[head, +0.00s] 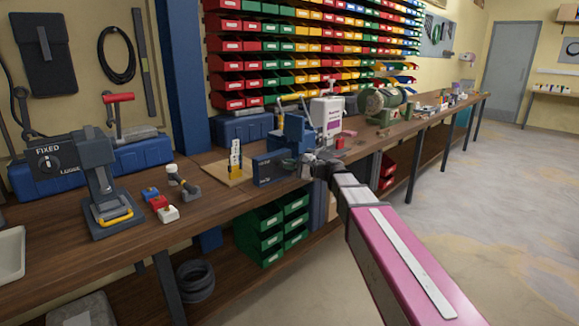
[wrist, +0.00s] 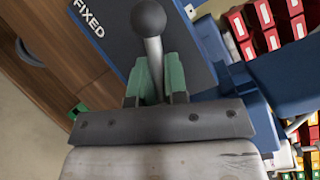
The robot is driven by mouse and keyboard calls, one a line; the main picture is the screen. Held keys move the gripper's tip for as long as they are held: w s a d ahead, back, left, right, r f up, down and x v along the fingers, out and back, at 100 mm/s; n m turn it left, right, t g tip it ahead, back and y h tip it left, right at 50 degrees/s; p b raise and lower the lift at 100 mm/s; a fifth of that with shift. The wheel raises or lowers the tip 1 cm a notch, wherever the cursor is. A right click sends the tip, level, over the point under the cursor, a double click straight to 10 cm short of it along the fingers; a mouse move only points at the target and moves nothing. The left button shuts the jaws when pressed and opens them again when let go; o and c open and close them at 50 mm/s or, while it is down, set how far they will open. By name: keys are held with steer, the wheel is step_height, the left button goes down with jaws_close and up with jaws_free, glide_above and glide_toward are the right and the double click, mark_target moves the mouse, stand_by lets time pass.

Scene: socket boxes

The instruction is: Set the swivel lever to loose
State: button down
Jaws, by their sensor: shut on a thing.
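The swivel lever is a grey metal rod with a dark ball knob (wrist: 149,18), seen in the wrist view at the top middle. My gripper (wrist: 157,78) has its green fingers on both sides of the rod, below the knob, and is shut on it. The lever belongs to the blue vise (head: 293,135) on the bench in the head view. White lettering FIXED shows on the vise's dark blue plate (wrist: 112,38), left of the lever. In the head view my gripper (head: 313,164) is at the vise's front right; the lever is mostly hidden there.
The wooden bench (head: 225,205) runs along the wall. On it, a grey device with a FIXED panel (head: 50,160) stands left, with small coloured blocks (head: 160,205) near it. A white box (head: 327,117) and green machine (head: 384,103) stand behind the vise. Green bins (head: 270,235) are below.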

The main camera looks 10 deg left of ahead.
steer(key=c, duration=1.2)
jaws_free()
steer(key=shift+w+d+f+t, duration=0.15)
steer(key=shift+w+t, duration=0.15)
steer(key=shift+w, duration=0.25)
steer(key=shift+o, duration=0.2)
steer(key=shift+s, duration=0.15)
steer(key=shift+s+d, duration=0.15)
steer(key=shift+d, duration=0.05)
steer(key=v, duration=1)
steer(key=shift+d, duration=0.2)
